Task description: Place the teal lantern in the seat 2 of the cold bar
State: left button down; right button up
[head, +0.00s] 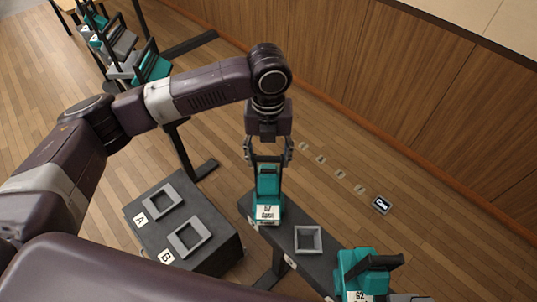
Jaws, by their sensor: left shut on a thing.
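My left gripper (268,158) points down and is shut on the handle of a teal lantern (268,182) with a white label that seems to read "67 Spot". The lantern is upright at the far end of a dark narrow bar (283,234); I cannot tell whether it rests there or hangs just above. To its right on the bar is an empty grey square seat (308,240). Further right, a second teal lantern (357,262) with a dark handle and a label "62" stands on the bar. A small sign (381,204), perhaps "Cold", lies beyond the bar. My right gripper is out of view.
A dark box (215,262) left of the bar has two empty square seats (165,200), (190,238) marked A and B. A rack (122,72) with teal and grey lanterns stands at the upper left. A wooden wall (420,90) bounds the back right.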

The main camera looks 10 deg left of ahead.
pick_arm(q)
jog(key=shift+w, duration=0.1)
jog(key=shift+f, duration=0.1)
jog(key=c, duration=0.8)
grip_release()
jog(key=shift+f, duration=0.1)
jog(key=shift+r+b, duration=1.6)
jog(key=shift+r, duration=4.55)
jog(key=shift+f, duration=0.1)
